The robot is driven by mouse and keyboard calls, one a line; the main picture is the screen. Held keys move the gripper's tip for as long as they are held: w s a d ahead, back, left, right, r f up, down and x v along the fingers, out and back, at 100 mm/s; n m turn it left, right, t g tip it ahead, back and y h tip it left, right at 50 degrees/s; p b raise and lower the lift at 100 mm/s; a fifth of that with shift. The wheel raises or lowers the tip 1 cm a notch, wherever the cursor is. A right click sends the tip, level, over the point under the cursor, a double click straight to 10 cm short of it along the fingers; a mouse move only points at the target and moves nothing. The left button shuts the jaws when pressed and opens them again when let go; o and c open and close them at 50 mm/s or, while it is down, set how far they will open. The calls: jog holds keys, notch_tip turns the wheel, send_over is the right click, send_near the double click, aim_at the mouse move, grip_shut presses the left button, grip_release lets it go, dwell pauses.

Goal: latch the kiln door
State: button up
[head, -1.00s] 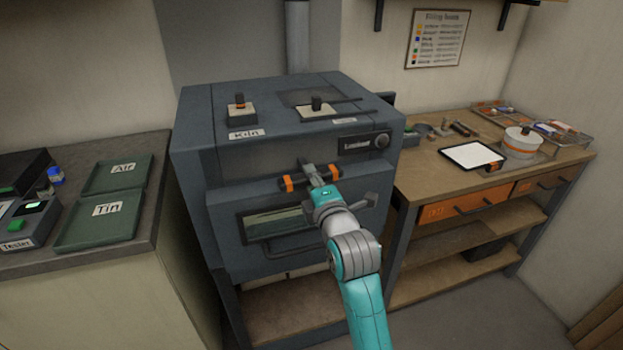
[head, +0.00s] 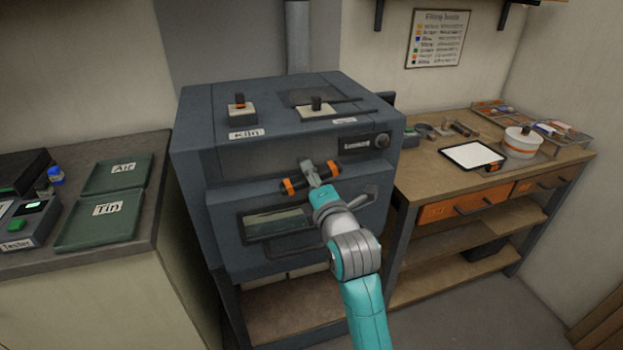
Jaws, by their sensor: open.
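The dark grey kiln (head: 285,105) stands in the middle. Its door (head: 225,225) has a window (head: 278,222) and looks close to the body, but I cannot tell if it is fully shut. A grey lever (head: 364,195) sits at the door's right side. My gripper (head: 307,168) is open at the middle of the banded bar, left of the lever. Whether it touches the bar is unclear, and my wrist hides part of the door.
At left, a counter holds green trays (head: 97,219) and a tester (head: 28,225). At right, a wooden bench (head: 425,175) carries a tablet (head: 472,155), a white round container (head: 520,143) and wire trays. Switches (head: 241,112) sit on the kiln top.

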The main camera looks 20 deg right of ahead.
jog(key=shift+s, duration=0.1)
jog(key=s, duration=1.1)
jog(key=shift+s, duration=0.4)
